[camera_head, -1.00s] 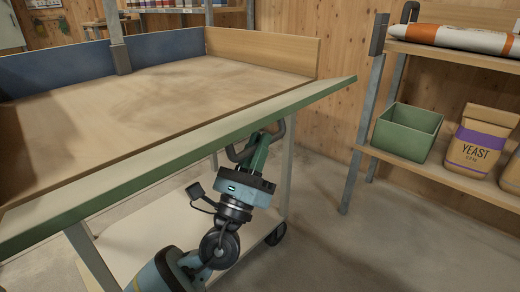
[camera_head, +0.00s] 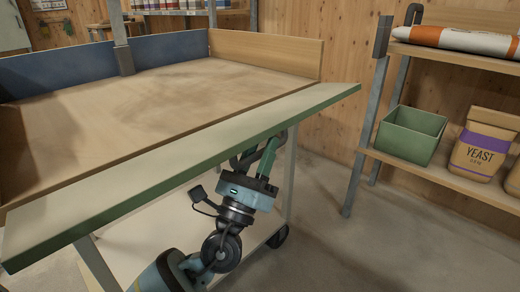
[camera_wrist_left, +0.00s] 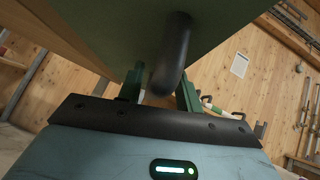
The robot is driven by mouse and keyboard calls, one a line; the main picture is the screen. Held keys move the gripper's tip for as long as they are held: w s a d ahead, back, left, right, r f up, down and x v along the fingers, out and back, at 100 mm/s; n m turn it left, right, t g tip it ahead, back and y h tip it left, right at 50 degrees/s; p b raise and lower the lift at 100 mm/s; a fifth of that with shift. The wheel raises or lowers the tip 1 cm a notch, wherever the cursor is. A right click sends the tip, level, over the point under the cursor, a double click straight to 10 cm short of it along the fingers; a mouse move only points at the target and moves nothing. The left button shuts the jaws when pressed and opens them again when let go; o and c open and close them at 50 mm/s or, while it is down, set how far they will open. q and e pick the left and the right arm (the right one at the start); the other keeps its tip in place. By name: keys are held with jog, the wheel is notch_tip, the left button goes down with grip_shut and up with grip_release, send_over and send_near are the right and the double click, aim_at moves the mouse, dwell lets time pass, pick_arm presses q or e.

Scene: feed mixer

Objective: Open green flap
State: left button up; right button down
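The green flap (camera_head: 190,165) is a long board along the front of the wooden mixer bed. Its pale top face slopes slightly towards me, with a green front edge. A black bar handle (camera_head: 239,157) is on its underside, and it also shows in the left wrist view (camera_wrist_left: 172,55). My left gripper (camera_head: 268,152) is below the flap near its right part. My right gripper is in neither view.
The mixer bed (camera_head: 150,105) has a blue back panel (camera_head: 70,65) and wooden sides. A caster wheel (camera_head: 278,237) stands beneath. A shelf (camera_head: 432,172) at the right holds a green bin (camera_head: 410,136) and a yeast bag (camera_head: 482,148). The floor between is clear.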

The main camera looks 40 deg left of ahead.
pick_arm(q)
jog(key=v, duration=0.8)
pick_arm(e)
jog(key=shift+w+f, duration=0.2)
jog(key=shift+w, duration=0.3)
pick_arm(q)
jog(key=shift+d+r, duration=0.1)
